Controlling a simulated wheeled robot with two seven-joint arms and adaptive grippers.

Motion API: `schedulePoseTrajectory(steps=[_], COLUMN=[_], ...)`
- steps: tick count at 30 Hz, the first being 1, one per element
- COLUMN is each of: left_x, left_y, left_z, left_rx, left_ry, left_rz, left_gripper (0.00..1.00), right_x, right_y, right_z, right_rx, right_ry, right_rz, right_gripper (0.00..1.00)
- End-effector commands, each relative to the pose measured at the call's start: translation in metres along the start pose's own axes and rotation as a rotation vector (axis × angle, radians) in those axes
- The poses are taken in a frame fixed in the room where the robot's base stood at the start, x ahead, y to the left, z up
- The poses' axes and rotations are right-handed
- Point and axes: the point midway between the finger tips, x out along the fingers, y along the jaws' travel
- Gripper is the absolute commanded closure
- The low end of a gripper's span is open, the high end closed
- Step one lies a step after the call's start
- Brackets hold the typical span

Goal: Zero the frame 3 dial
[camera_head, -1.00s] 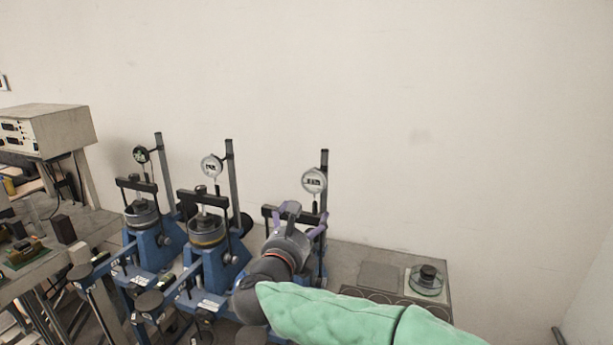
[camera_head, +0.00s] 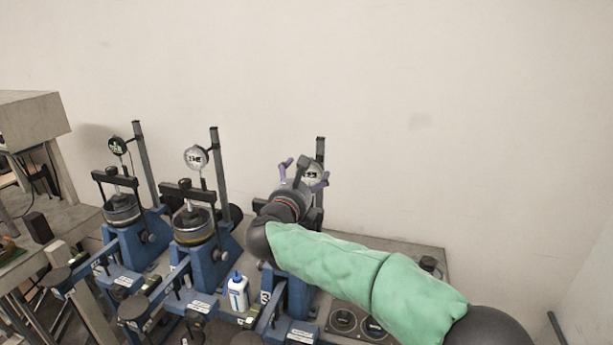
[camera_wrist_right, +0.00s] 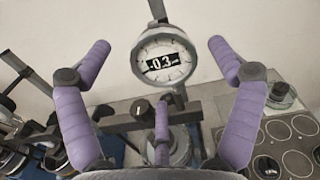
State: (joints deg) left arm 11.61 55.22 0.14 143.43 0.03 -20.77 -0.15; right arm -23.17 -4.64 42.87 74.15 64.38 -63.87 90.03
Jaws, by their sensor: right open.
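The frame 3 dial (camera_head: 316,174) is a round gauge on the post of the rightmost blue lever frame (camera_head: 299,296), partly hidden by my right gripper (camera_head: 304,172) in the head view. In the right wrist view the dial (camera_wrist_right: 165,58) faces the camera, and its dark display reads about -0.3, with smaller characters unclear. My right gripper (camera_wrist_right: 158,48) is open, its purple fingers spread to either side of the dial, with a third finger below. I see no finger clearly touching the dial. My left gripper is not in view.
Two more lever frames with dials (camera_head: 196,158) (camera_head: 117,146) stand to the left. A white and blue bottle (camera_head: 238,291) stands between the middle and right frames. A grey box (camera_head: 32,120) is at far left. The wall above is clear.

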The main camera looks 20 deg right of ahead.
Motion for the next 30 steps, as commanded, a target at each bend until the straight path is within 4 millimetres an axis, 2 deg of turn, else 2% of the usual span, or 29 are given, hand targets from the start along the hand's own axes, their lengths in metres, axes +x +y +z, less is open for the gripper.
schedulePoseTrajectory(steps=[6, 15, 21, 30], left_x=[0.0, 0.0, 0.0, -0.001], left_y=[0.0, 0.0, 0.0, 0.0], left_z=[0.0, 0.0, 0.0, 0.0], left_rx=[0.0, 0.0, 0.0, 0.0], left_ry=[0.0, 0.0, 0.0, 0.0], left_rz=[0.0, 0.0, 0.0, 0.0], left_gripper=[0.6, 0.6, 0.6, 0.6], right_x=[0.016, 0.017, 0.017, 0.017], right_y=[-0.001, -0.001, -0.001, -0.002], right_z=[0.0, 0.0, 0.001, 0.004], right_rx=[0.0, 0.0, 0.001, -0.012], right_ry=[0.0, -0.001, -0.001, -0.005], right_rz=[-0.001, -0.001, -0.001, -0.003], right_gripper=[0.08, 0.08, 0.61, 0.61])
